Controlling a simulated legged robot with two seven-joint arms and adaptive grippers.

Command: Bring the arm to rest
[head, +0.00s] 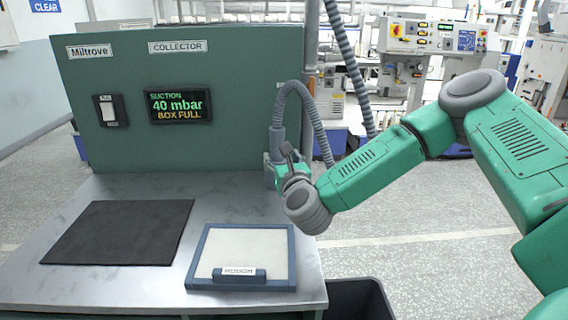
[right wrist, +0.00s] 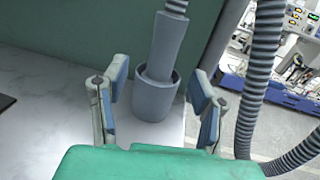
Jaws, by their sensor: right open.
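My right arm reaches in from the right in the head view. Its right gripper (head: 287,158) is at the right end of the bench, by the collector panel. In the right wrist view the right gripper (right wrist: 158,88) is open, with two blue-padded fingers apart. A grey hose nozzle (right wrist: 168,45) stands in a round grey holder (right wrist: 152,100) beyond the fingers, and nothing is clearly gripped. The nozzle (head: 277,140) and its ribbed hose (head: 300,92) also show in the head view. My left gripper is not in view.
The green collector panel (head: 230,65) has a display reading "40 mbar" and "BOX FULL", and a white switch (head: 108,110). A black mat (head: 120,232) and a blue-framed screen (head: 243,245) lie on the metal bench (head: 90,295). A dark bin (head: 358,298) stands below the bench's right edge.

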